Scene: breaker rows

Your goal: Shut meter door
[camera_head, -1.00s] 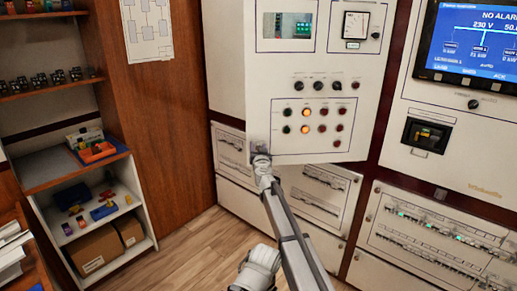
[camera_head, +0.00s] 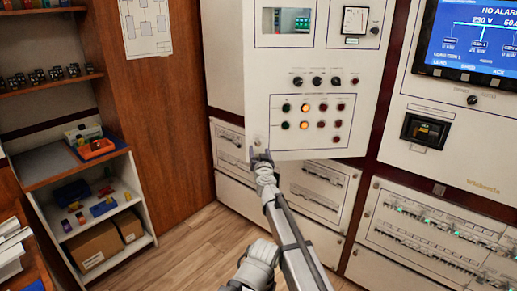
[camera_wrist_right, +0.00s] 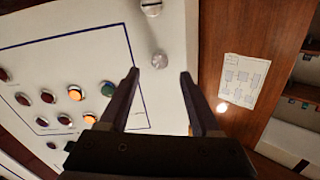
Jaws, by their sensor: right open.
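The meter door (camera_head: 292,140) is a white panel with a display window, a dial meter, dark knobs and several red, green and amber lamps. In the head view it stands out from the cabinet face, and its lower edge overlaps the panels below. A small round metal latch (camera_head: 258,141) sits at its lower left corner. My right gripper (camera_head: 261,153) is open and empty just below that latch. In the right wrist view, the two dark fingers of my right gripper (camera_wrist_right: 160,74) are spread, with the latch (camera_wrist_right: 160,60) beyond them. Contact cannot be told. My left gripper is not in view.
Lower cabinet panels (camera_head: 236,185) lie below the door. A cabinet with a blue screen (camera_head: 470,38) stands on the right. A brown wooden wall (camera_head: 165,130) and shelves with bins (camera_head: 92,148) are on the left. The wooden floor (camera_head: 180,240) in between is clear.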

